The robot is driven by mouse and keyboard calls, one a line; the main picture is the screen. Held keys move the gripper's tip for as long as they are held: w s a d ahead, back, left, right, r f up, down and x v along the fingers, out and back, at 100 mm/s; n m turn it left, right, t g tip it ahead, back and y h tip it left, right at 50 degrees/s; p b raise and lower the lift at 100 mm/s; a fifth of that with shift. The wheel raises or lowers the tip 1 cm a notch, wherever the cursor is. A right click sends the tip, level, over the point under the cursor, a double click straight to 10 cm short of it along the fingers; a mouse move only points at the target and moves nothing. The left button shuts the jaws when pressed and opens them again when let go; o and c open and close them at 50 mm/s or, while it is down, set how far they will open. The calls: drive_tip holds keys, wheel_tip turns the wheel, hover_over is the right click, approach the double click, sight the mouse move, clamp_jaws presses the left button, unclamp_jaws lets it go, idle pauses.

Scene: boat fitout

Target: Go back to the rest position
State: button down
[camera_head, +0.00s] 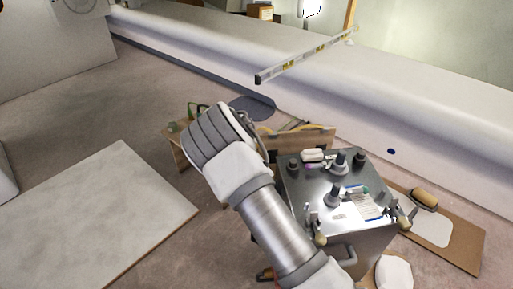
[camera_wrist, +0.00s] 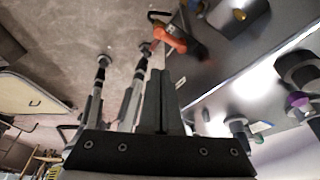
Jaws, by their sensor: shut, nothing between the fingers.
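My gripper (camera_wrist: 158,78) shows in the wrist view, its two dark fingers together with nothing between them. In the head view my arm reaches up from the bottom edge, and its bulky grey wrist hides the gripper. The wrist is left of a metal-topped cabinet (camera_head: 318,208). The wrist view shows an orange object (camera_wrist: 170,38) just beyond the fingertips; I cannot tell whether they touch.
Dark knobs, a white paper (camera_head: 367,207) and small items are on the cabinet top. A brown board (camera_head: 455,240) is at right. Open floor (camera_head: 140,110) is at left, beside a pale panel (camera_head: 90,215).

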drive_tip(key=s+d+r+n+t+y, duration=0.1)
drive_tip(key=s+d+r+n, duration=0.25)
drive_tip(key=r, duration=0.45)
drive_tip(key=s+d+r+n+t+y, duration=0.15)
drive_tip(key=d+r+n, duration=0.3)
drive_tip(key=r, duration=0.45)
drive_tip(key=s+d+r+n+t+y, duration=0.1)
drive_tip(key=s+d+r+n+y, duration=0.2)
drive_tip(key=r, duration=0.5)
drive_tip(key=s+d+r+n+t+h, duration=0.2)
drive_tip(key=s+d+r+n+t, duration=0.15)
drive_tip(key=s+n, duration=0.6)
drive_tip(key=s+d+r+n+t+h, duration=0.15)
drive_tip(key=s+d+r+n, duration=0.3)
drive_tip(key=s+n, duration=0.45)
wheel_tip(320, 180, up, 19)
drive_tip(key=m+p, duration=0.1)
drive_tip(key=p, duration=1.8)
drive_tip(key=shift+s+a+f, duration=0.15)
drive_tip(key=shift+s, duration=0.05)
